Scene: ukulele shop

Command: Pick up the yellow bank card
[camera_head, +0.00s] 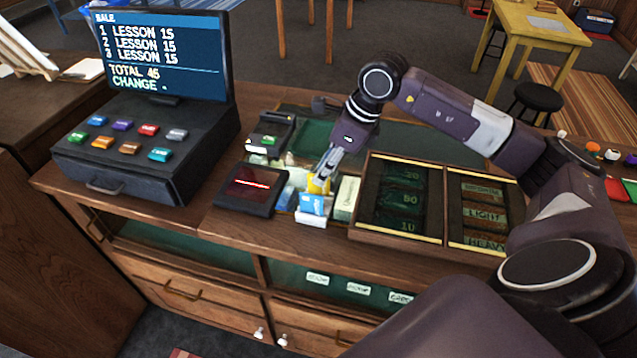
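The yellow bank card (318,186) shows as a small yellow patch on the counter, just behind a blue card (312,204) that stands in a small white holder (310,220). My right gripper (325,172) points down with its fingertips at the yellow card's top edge and hides part of it. The fingers look close together. I cannot tell whether they are shut on the card or only beside it. My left gripper is not in view.
A dark card terminal (250,189) lies left of the holder, and a white-green box (347,198) stands close on its right. A wooden tray with compartments (400,232) lies further right. The cash register (140,150) with its screen stands at left.

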